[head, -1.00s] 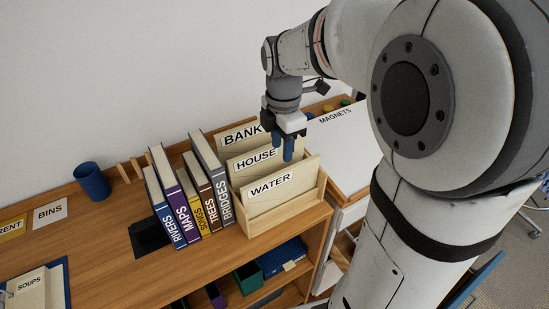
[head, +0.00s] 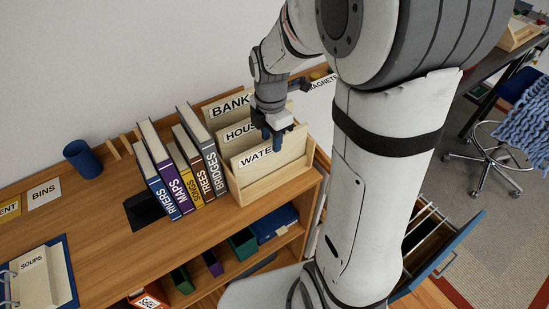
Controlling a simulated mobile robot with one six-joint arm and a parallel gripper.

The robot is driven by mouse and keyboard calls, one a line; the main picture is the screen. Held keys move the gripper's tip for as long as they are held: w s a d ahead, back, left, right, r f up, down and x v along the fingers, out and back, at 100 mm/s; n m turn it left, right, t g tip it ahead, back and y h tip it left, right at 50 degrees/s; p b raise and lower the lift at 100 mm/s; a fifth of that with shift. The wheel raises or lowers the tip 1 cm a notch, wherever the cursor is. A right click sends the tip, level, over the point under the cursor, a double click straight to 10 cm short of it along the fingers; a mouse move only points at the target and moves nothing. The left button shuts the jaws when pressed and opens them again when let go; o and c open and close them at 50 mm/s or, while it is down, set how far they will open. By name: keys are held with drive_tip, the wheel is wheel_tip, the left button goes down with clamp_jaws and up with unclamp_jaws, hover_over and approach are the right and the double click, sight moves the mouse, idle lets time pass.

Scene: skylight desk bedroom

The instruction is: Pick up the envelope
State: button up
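No envelope can be made out for certain. A wooden letter sorter (head: 283,183) stands at the right end of the wooden shelf top, with upright panels labelled BANK, HOUSE and WATER. Anything lying low between the panels is hidden. My gripper (head: 273,136), with blue fingers, points down over the sorter. Its tips overlap the HOUSE and WATER panels in the picture. The fingers are small and seen at an angle, so the gap between them and anything held are unclear.
Several upright books (head: 184,172) stand just left of the sorter. A blue cup (head: 83,160), a BINS card (head: 44,193) and a SOUPS binder (head: 42,277) are farther left. A drawer (head: 434,250) stands open at the lower right, near a blue chair (head: 518,125).

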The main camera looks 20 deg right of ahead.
clamp_jaws()
drive_tip(key=shift+r, duration=0.1)
idle(0.5)
